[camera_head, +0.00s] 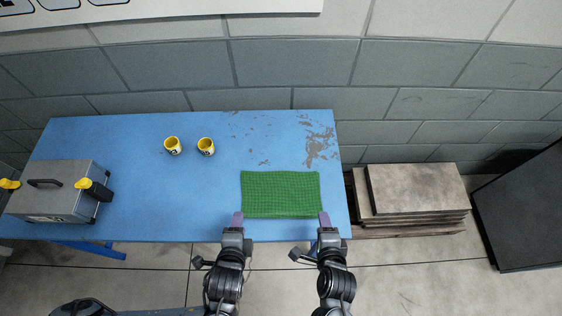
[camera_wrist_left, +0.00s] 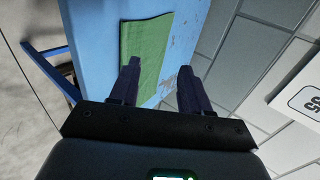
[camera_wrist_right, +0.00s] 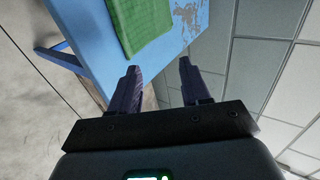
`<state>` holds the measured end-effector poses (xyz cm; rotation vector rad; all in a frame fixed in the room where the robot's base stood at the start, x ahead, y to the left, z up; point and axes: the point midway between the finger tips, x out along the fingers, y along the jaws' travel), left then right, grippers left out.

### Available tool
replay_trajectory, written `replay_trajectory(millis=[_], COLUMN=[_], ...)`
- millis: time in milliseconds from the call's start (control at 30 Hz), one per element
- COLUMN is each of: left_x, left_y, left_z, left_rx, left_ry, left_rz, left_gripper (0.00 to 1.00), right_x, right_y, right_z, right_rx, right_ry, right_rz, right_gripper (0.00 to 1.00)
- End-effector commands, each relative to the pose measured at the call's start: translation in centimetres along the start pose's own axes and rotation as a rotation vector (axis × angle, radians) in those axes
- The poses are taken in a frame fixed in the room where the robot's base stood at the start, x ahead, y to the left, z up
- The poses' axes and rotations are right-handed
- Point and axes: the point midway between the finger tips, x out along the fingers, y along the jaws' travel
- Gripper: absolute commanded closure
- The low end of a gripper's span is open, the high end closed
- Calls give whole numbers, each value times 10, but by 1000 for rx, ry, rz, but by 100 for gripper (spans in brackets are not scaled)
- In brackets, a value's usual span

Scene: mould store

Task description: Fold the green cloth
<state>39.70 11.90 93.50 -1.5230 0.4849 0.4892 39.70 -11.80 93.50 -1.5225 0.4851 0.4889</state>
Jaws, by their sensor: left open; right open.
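The green cloth (camera_head: 280,193) lies flat as a wide rectangle near the right end of the blue table (camera_head: 180,205). It also shows in the left wrist view (camera_wrist_left: 147,50) and the right wrist view (camera_wrist_right: 140,22). My left gripper (camera_head: 238,219) is open at the cloth's near left corner. My right gripper (camera_head: 324,219) is open at its near right corner. Both grippers are empty; in the wrist views their fingers stand apart with nothing between them. I cannot tell from the head view whether the fingertips touch the cloth.
Two yellow cups (camera_head: 172,146) (camera_head: 206,146) stand at the back middle of the table. A grey toolbox (camera_head: 55,192) with yellow and black parts sits at the left end. Stacked slabs (camera_head: 415,190) stand right of the table. The table between toolbox and cloth is clear.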

Motion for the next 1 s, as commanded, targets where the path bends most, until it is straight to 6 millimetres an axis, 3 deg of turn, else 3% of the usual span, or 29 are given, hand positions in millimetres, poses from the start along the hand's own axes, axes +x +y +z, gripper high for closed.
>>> replay_trajectory(millis=[167,333,467,667,767,1000], left_x=[-1,-16,-32,-46,-50,-64], left_y=[6,47,66,61,55,50], left_z=[0,-10,-22,-36,-22,45], left_rx=[0,-26,-159,-428,-594,-925], left_ry=[0,10,5,28,13,-117], left_rz=[11,95,176,322,388,489], left_gripper=[53,53,53,53,53,53], right_x=[0,0,-1,-11,-19,-46], right_y=[0,6,7,-1,-1,7], right_z=[0,-4,-26,-60,-71,-89], right_rx=[0,-10,-30,-171,-329,-795], right_ry=[0,6,36,17,-22,-153], right_rz=[1,8,4,33,82,226], right_gripper=[53,53,53,53,53,53])
